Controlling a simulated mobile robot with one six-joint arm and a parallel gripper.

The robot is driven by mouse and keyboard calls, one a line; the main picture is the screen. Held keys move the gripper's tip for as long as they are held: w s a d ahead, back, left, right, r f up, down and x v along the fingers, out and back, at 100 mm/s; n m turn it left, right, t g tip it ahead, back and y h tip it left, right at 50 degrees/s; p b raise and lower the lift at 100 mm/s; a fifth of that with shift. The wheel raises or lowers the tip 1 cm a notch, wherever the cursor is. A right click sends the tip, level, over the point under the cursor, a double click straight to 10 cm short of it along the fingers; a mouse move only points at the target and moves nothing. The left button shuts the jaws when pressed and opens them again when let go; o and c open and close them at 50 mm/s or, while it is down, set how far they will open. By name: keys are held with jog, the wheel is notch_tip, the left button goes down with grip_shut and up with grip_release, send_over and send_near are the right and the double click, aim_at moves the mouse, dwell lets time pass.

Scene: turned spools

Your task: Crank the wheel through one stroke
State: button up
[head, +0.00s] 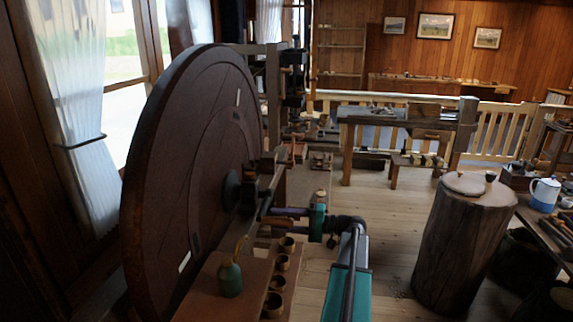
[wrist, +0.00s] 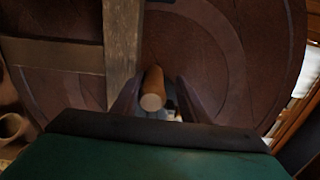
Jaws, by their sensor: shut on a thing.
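The large dark brown wheel (head: 185,150) stands upright at the left in the head view, with a hub at its middle. In the wrist view the wheel (wrist: 215,60) fills the background, and a grey wooden post (wrist: 122,50) stands in front of it at the left. A light wooden crank handle (wrist: 152,100) points toward the wrist camera, between the two dark fingers of my gripper (wrist: 157,92). My gripper is shut on this handle. In the head view my gripper (head: 277,211) reaches left toward the wheel's hub; the handle is mostly hidden there.
A log stump (head: 462,240) stands at the right. Floor (head: 385,215) is clear between stump and arm. A window wall is behind the wheel.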

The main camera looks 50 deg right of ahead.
jog(key=shift+w+d+r+m+p, duration=0.1)
jog(key=shift+d+r+m+p, duration=0.1)
jog(key=shift+r+m+p, duration=0.95)
jog(key=shift+w+d+r+m+p, duration=0.15)
jog(key=shift+r+m+p, duration=0.4)
jog(key=shift+r+p, duration=1.05)
jog(key=w+d+r+m+p, duration=0.4)
jog(key=d+r+m, duration=0.4)
jog(key=m, duration=0.2)
jog(key=shift+w+d+r+m, duration=0.15)
jog(key=shift+w+r+m, duration=0.1)
jog(key=shift+w+m, duration=0.2)
jog(key=v, duration=1.1)
dwell(0.6)
jog(key=shift+s, duration=0.1)
dwell(0.8)
